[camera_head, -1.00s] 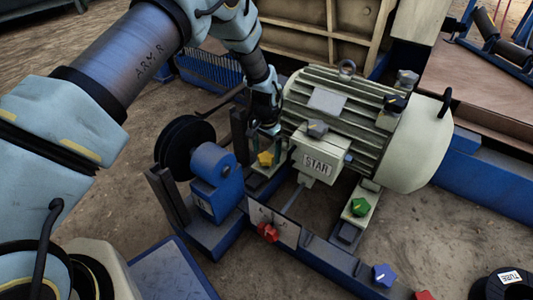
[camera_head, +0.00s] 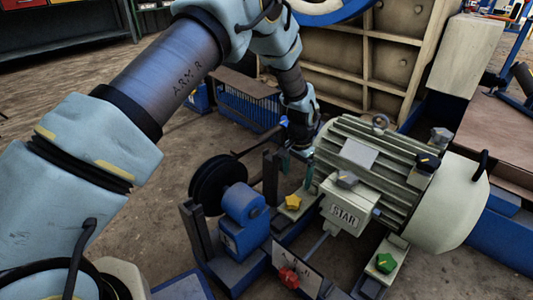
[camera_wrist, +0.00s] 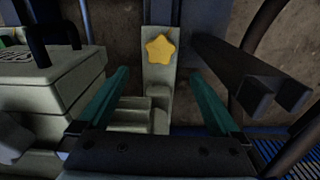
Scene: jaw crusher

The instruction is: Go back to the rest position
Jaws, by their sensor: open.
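My gripper (camera_head: 297,165) is at the end of my arm, beside the left end of the pale ribbed motor (camera_head: 372,165). Its teal fingers are apart with nothing between them, in the wrist view too (camera_wrist: 160,78). A yellow star knob (camera_head: 293,201) sits on a pale foot plate below the fingers. In the wrist view the yellow star knob (camera_wrist: 160,48) lies beyond the fingertips, apart from them.
A blue block with a black pulley (camera_head: 216,183) stands left of the motor. A red knob (camera_head: 289,277) and a green knob (camera_head: 385,263) are at the front. A blue mesh basket (camera_head: 241,103) and a beige ribbed panel (camera_head: 365,50) stand behind.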

